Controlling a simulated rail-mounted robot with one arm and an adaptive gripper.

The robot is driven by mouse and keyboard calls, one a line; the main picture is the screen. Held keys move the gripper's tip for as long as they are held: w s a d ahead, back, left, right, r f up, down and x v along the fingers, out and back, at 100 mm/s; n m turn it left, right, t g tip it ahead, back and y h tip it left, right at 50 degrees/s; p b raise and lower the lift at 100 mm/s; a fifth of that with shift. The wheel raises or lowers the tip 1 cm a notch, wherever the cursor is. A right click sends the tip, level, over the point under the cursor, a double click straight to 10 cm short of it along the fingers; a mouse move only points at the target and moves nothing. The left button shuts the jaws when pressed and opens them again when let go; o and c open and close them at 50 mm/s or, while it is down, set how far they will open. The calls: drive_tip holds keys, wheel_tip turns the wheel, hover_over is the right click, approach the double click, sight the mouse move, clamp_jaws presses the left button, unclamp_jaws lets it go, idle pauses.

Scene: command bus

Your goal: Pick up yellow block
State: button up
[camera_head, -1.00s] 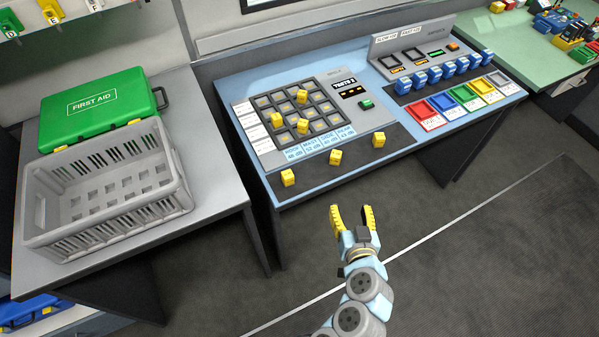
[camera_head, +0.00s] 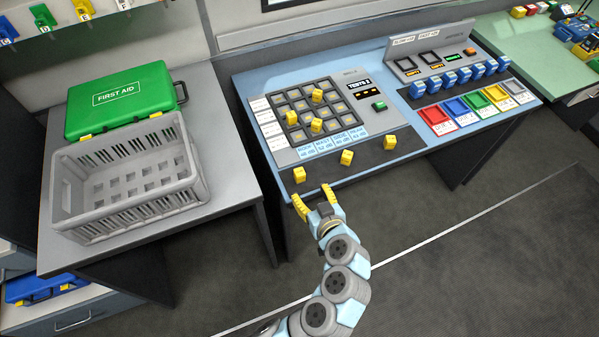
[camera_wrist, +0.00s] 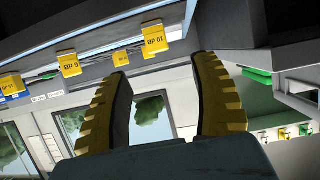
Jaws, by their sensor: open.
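Several yellow blocks are on the blue console. Three are along its dark front strip: a left block (camera_head: 299,174), a middle block (camera_head: 346,157) and a right block (camera_head: 390,142). Others sit on the grid panel, one of them (camera_head: 317,95) near its top. My gripper (camera_head: 312,195) is open and appears empty, near the console's front edge. In the head view its fingertips are just below the left block; the height difference is hard to judge.
A grey crate (camera_head: 185,195) and a green first aid case (camera_head: 160,75) are on the grey table at left. Coloured trays (camera_head: 437,117) and a row of blue blocks (camera_head: 450,80) are at the console's right. The floor (camera_head: 470,260) in front is clear.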

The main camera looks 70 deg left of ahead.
sight(301, 177)
drive_tip(key=shift+p+x, duration=0.75)
drive_tip(key=shift+x, duration=1.95)
drive_tip(key=shift+w+p+x, duration=0.15)
drive_tip(key=shift+p+x, duration=0.45)
drive_tip(key=shift+x, duration=0.5)
drive_tip(key=shift+w+p+x, duration=0.1)
drive_tip(key=shift+p+x, duration=0.5)
drive_tip(key=shift+x, duration=0.5)
drive_tip(key=shift+a+f, duration=0.1)
drive_tip(key=shift+a, duration=0.2)
clamp_jaws()
